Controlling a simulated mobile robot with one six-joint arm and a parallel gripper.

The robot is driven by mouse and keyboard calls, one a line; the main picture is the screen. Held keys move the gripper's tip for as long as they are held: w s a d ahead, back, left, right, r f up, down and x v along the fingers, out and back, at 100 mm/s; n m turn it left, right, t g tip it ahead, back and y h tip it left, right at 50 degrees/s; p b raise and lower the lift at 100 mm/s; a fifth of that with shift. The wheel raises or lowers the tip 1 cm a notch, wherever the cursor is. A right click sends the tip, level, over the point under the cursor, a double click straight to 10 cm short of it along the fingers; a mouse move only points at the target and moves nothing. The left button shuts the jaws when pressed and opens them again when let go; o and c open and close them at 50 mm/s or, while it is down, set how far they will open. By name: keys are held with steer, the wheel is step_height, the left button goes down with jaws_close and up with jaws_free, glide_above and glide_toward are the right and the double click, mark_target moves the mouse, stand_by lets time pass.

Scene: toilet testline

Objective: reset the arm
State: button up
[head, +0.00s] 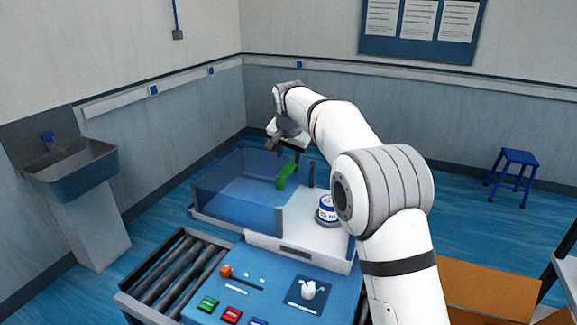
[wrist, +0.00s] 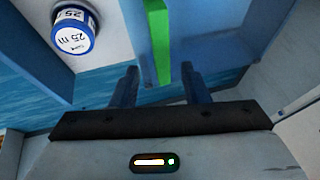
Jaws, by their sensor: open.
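My arm reaches forward over the blue test bench in the head view. My gripper (head: 284,143) is at the far end of the arm, near the rear right of the clear blue-walled tank (head: 237,191).
A white and blue cup labelled 25 (head: 326,209) stands on the white ledge right of the tank. A control panel (head: 262,285) with coloured buttons and a roller conveyor (head: 172,272) are in front. A sink (head: 75,168) is left; a blue stool (head: 513,175) stands far right.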

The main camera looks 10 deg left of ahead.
steer(key=shift+v, duration=0.95)
steer(key=s+d+r+n+b, duration=0.1)
steer(key=s+d, duration=0.8)
steer(key=d, duration=0.2)
steer(key=s+d+b, duration=0.1)
steer(key=s+d, duration=0.7)
steer(key=d, duration=0.3)
steer(key=s+d+f, duration=0.3)
steer(key=s+f, duration=0.1)
steer(key=s, duration=0.3)
steer(key=s+d+f+n+g+b, duration=0.1)
steer(key=s+d+f, duration=0.2)
steer(key=s, duration=0.5)
steer(key=s+d+f+h, duration=0.1)
steer(key=s+d+f, duration=0.3)
steer(key=s, duration=0.4)
steer(key=shift+s+f+n+b, duration=0.25)
steer(key=shift+f+n+b, duration=0.05)
steer(key=shift+b, duration=0.1)
